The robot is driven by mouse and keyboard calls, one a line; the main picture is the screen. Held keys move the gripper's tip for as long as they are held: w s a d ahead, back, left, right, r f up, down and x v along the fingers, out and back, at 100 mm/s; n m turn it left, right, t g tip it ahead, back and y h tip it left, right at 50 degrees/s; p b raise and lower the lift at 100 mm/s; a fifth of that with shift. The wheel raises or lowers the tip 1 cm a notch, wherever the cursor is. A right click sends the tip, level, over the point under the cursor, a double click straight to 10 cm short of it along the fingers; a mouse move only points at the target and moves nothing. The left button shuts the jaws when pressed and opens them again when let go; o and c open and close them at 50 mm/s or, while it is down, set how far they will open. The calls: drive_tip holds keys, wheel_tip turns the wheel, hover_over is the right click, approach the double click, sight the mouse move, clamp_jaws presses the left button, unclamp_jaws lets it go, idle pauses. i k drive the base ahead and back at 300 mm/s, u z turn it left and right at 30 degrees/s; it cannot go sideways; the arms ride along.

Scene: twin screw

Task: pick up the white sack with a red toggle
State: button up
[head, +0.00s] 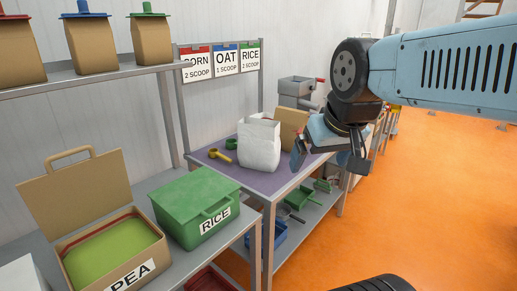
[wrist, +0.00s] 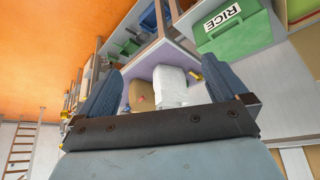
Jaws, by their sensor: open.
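A white sack (head: 259,146) stands upright on the purple-topped table (head: 225,172). Its top looks open, and I see no red toggle on it. My gripper (head: 328,160) hangs to the right of the sack, apart from it, with a brown board or sack (head: 292,127) behind. In the wrist view the two blue fingers of my gripper (wrist: 160,70) are spread wide. The white sack (wrist: 170,84) shows beyond them, between the fingers in the picture, with nothing held. Its lower part is partly cut off by my gripper's body.
Yellow (head: 221,156) and green (head: 232,144) scoops lie left of the sack. A grey machine (head: 297,88) stands behind. A green RICE bin (head: 197,198) and open PEA box (head: 110,243) stand nearer left. Brown sacks with coloured toggles (head: 150,40) line a shelf. Orange floor is clear at right.

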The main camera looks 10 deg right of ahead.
sight(260, 142)
drive_tip(key=z, duration=0.3)
drive_tip(key=i, duration=1.05)
drive_tip(key=u, duration=0.4)
